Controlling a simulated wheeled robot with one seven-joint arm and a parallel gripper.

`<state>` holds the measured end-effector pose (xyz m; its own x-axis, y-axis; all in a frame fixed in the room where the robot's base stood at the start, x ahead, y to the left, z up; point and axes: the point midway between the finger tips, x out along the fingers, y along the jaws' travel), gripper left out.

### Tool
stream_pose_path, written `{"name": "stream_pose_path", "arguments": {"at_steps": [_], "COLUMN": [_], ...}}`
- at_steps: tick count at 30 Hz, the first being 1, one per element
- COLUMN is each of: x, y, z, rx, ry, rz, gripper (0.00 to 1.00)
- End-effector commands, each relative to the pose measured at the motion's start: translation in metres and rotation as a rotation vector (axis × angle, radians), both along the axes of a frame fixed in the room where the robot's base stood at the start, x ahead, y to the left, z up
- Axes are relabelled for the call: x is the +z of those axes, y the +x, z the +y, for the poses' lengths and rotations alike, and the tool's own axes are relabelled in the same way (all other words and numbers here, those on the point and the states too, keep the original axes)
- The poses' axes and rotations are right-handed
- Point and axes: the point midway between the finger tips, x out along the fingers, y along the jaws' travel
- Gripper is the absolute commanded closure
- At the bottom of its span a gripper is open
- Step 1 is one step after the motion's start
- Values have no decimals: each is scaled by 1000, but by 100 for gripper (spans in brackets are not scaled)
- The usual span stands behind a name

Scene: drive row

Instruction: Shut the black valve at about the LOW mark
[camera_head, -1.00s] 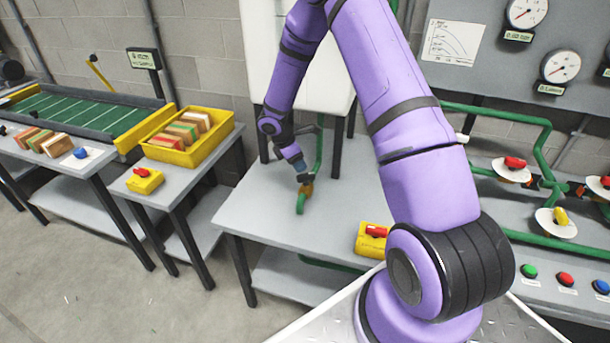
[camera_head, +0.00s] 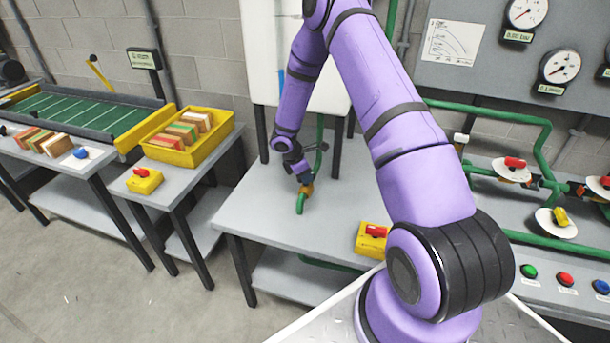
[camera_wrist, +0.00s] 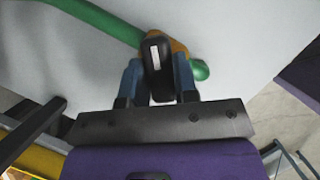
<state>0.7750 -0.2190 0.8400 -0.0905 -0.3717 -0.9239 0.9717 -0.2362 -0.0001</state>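The black valve's lever (camera_wrist: 157,68) shows in the wrist view, with a pale stripe on its end. It sits on an orange-brown body (camera_wrist: 179,48) on a green pipe (camera_wrist: 105,20). My gripper (camera_wrist: 158,78) has a blue finger on each side of the lever, with no clear gap. In the head view my gripper (camera_head: 304,182) reaches down to the valve on the grey table, and the lever is hidden there. The white tank (camera_head: 262,60) stands behind, partly covered by my arm. A blue strip (camera_head: 282,82) shows on its front. I cannot make out the LOW mark.
A yellow box with a red switch (camera_head: 371,240) sits on the grey table (camera_head: 250,215) to the right of the valve. The table's front left is clear. Green pipework with red and yellow handles (camera_head: 515,163) stands at the right, below two gauges.

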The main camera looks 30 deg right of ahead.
Motion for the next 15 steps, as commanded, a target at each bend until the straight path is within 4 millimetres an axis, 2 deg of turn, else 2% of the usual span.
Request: {"name": "stream_pose_path", "arguments": {"at_steps": [1, 2, 3, 15], "x": [0, 0, 0, 0], "y": [0, 0, 0, 1], "z": [0, 0, 0, 0], "rx": [0, 0, 0, -87], "ry": [0, 0, 0, 0], "rz": [0, 0, 0, 0], "gripper": [88, 95, 96, 96]}}
